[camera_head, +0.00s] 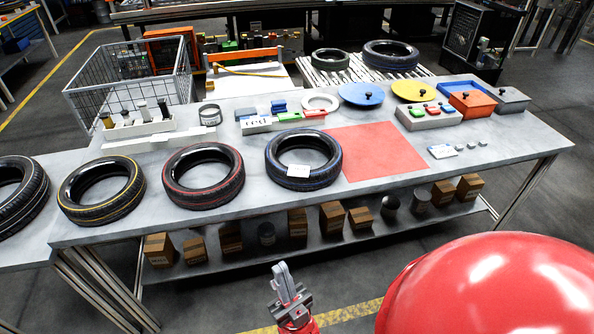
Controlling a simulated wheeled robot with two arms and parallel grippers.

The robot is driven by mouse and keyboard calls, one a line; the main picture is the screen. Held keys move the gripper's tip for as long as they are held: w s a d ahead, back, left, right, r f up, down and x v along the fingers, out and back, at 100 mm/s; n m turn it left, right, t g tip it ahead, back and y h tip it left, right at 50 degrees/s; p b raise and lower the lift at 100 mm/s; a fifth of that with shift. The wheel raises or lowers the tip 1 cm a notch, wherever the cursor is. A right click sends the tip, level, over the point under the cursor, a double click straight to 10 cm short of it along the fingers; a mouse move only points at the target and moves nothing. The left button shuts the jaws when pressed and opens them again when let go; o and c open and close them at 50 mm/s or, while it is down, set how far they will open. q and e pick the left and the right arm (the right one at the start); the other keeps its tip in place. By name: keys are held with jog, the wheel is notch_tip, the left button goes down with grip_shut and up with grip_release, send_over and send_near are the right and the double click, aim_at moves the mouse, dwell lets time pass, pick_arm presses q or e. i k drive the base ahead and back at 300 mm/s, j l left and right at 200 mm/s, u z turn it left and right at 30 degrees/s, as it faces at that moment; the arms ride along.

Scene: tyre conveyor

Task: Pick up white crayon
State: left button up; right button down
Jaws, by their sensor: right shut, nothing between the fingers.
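A white rack (137,130) stands at the left rear of the grey table, with several short upright sticks in it. One stick is yellowish (107,121) and others are dark or pale. A pale stick (144,111) right of the middle may be the white crayon; it is too small to be sure. My right gripper (281,270) is shut and empty, in front of the table's near edge, well apart from the rack. My left gripper is not in view.
Tyres with yellow (72,208), red (178,197) and blue (330,178) stripes lie along the table's front. A red mat (384,158) lies to their right. Colored lids and bins stand behind. A wire basket (92,104) stands behind the rack.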

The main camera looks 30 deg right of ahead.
aim_at(125, 114)
jog(key=i+l+u, duration=0.15)
jog(key=l, duration=0.25)
jog(key=i+l+u, duration=0.1)
jog(key=l, duration=0.3)
jog(key=i+l+u, duration=0.15)
jog(key=l, duration=0.3)
jog(key=l+u, duration=0.15)
jog(key=l, duration=0.25)
jog(key=i, duration=0.05)
